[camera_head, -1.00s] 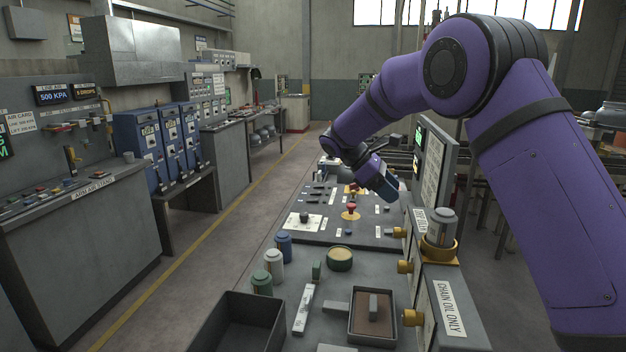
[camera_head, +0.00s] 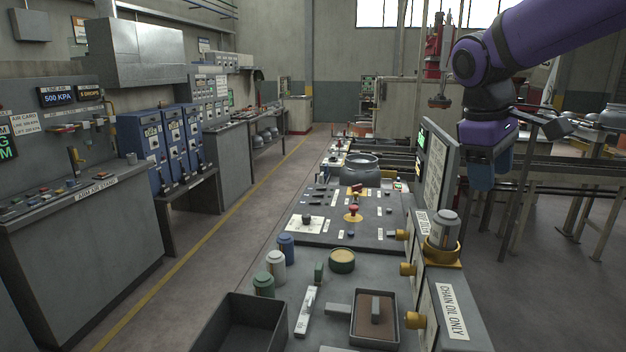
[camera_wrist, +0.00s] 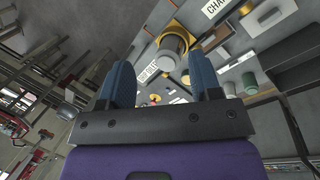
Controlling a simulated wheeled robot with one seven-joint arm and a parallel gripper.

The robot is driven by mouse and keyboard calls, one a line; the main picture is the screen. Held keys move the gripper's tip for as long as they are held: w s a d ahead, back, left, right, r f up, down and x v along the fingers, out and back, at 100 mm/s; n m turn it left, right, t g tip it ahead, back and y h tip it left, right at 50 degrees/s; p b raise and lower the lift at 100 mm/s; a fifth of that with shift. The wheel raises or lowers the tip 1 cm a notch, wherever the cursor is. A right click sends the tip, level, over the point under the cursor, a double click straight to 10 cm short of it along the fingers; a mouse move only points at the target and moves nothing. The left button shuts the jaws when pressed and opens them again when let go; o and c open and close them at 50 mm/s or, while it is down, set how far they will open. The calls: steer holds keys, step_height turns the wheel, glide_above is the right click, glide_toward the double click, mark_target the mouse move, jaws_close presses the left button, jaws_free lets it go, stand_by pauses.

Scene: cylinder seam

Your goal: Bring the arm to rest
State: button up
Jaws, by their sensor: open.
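My arm (camera_head: 560,40) is purple and reaches in from the top right in the head view. My gripper (camera_head: 486,180) hangs at its end with blue fingers pointing down, right of the upright display panel. In the wrist view my gripper (camera_wrist: 166,88) shows two blue fingers spread apart with nothing between them. Past the fingers, the wrist view shows the yellow-ringed grey canister (camera_wrist: 172,48) on the bench side; no contact is visible.
The upright panel (camera_head: 437,180) and the canister (camera_head: 443,230) in its yellow holder stand close to my gripper. The control bench (camera_head: 310,262) carries small jars, a tray and a red knob. A metal frame stands behind at right. The floor aisle (camera_head: 215,235) at left is clear.

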steer(key=s+f+m+t+y, duration=0.1)
steer(key=s+m+t, duration=0.1)
steer(key=s, duration=0.7)
steer(key=s+d+f+m+t+y, duration=0.1)
steer(key=s+m, duration=0.4)
steer(key=s, duration=0.5)
steer(key=shift+s+f+t+y, duration=0.2)
steer(key=shift+f+t+y, duration=0.35)
steer(key=shift+t, duration=0.45)
steer(key=shift+w, duration=0.1)
